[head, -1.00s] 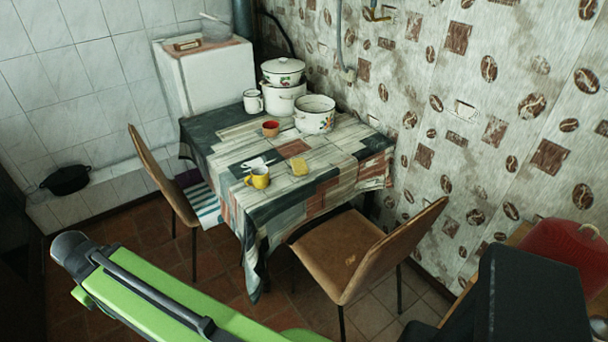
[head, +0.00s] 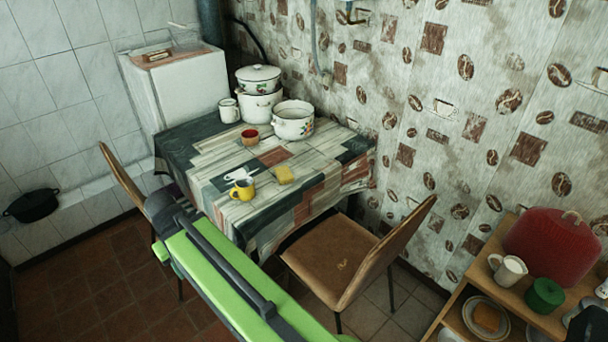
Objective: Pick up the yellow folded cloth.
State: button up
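A small yellow block-like thing (head: 284,174), which looks like the folded cloth, lies flat on the patterned tablecloth of the table (head: 225,157). My gripper's fingers are not in view.
White pots (head: 293,120), a white mug (head: 229,111) and a red bowl (head: 250,137) stand farther back on the table. Brown chairs stand at the left (head: 125,182) and front (head: 335,258). A wooden shelf (head: 460,305) with dishes is at lower right.

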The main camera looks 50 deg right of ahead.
aim_at(284, 176)
jog(key=z, duration=0.15)
jog(key=i, duration=1.5)
jog(key=u, duration=0.05)
